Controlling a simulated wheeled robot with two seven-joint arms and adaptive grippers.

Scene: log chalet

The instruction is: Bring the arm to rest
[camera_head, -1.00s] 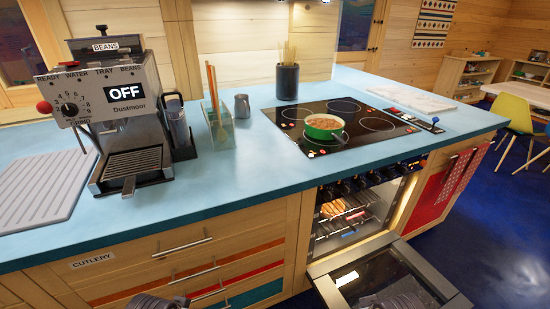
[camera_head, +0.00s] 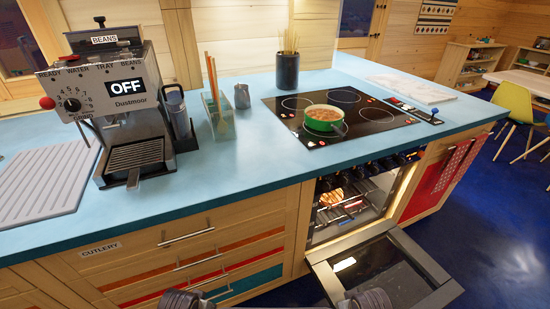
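Dark ribbed parts of my own two arms show at the bottom edge, one left of centre and one right of centre, the right one in front of the open oven door (camera_head: 432,297). No gripper fingers show in the head view, so I cannot see whether either gripper is open or shut, or holds anything. A green pot (camera_head: 323,119) with brown food stands on the black cooktop (camera_head: 290,121). The oven (camera_head: 352,205) below is lit inside, with food on a rack.
A coffee machine (camera_head: 112,100) and a grey ridged tray (camera_head: 42,188) stand on the left of the blue counter (camera_head: 235,170). A glass holder (camera_head: 218,117), metal jug (camera_head: 242,96) and dark utensil pot (camera_head: 287,70) stand mid-counter. The lowered oven door juts into the floor space.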

